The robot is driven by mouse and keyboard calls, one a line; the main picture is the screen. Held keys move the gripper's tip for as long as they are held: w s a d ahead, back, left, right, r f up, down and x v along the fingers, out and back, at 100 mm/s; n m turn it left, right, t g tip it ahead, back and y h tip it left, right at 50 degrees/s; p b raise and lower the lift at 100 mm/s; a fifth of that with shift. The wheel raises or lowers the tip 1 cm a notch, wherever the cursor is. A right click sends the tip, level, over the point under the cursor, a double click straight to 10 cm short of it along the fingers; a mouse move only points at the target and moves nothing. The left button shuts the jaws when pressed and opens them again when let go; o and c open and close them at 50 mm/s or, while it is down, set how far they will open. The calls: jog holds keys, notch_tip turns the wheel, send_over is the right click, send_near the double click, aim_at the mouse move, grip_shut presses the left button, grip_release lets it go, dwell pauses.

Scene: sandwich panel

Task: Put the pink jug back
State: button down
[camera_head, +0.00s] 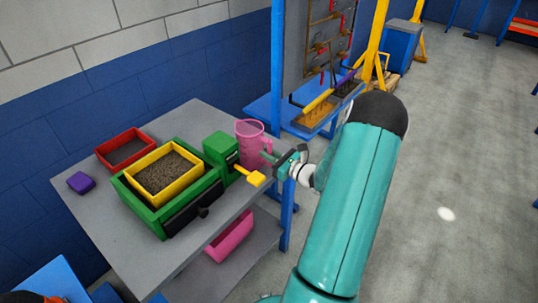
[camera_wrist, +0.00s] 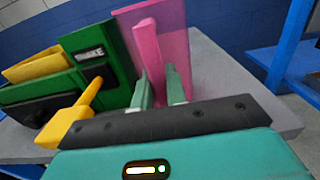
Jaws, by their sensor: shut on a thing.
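The pink jug (camera_head: 250,143) stands near the back right edge of the grey table, just right of the green box with a yellow handle. In the wrist view the pink jug (camera_wrist: 165,45) fills the upper middle, with its handle strip between my fingers. My gripper (camera_head: 279,158) reaches the jug from the right. In the wrist view my gripper (camera_wrist: 160,85) has its teal fingers shut on the jug's handle. The jug looks upright in the head view. I cannot tell whether its base touches the table.
The green box (camera_head: 221,150) with its yellow handle (camera_head: 250,175) is close beside the jug. A green tray (camera_head: 168,232) holds a yellow bin (camera_head: 163,197) of granules. A red bin (camera_head: 126,137) and purple block (camera_head: 81,182) lie left. A pink bin (camera_head: 231,237) sits below.

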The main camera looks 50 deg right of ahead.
jog(key=shift+f, duration=0.15)
jog(key=c, duration=1.4)
grip_release()
jog(key=s, duration=1.2)
jog(key=w+a+r+n+g+y, duration=0.2)
jog(key=a+r+n+g+y, duration=0.15)
jog(key=a+n, duration=0.4)
jog(key=w+a+r+n+g+y, duration=0.2)
jog(key=a+r+n+g, duration=0.25)
jog(key=a, duration=0.55)
jog(key=w+a+r+n+g+y, duration=0.25)
jog(key=a+n+g, duration=0.2)
jog(key=a, duration=0.45)
jog(key=s+a+r+n+h, duration=0.9)
jog(key=s+a+r+n, duration=0.2)
jog(key=n, duration=0.7)
jog(key=shift+a+r+h, duration=0.15)
jog(key=shift+a+h, duration=0.15)
jog(key=shift+a, duration=0.35)
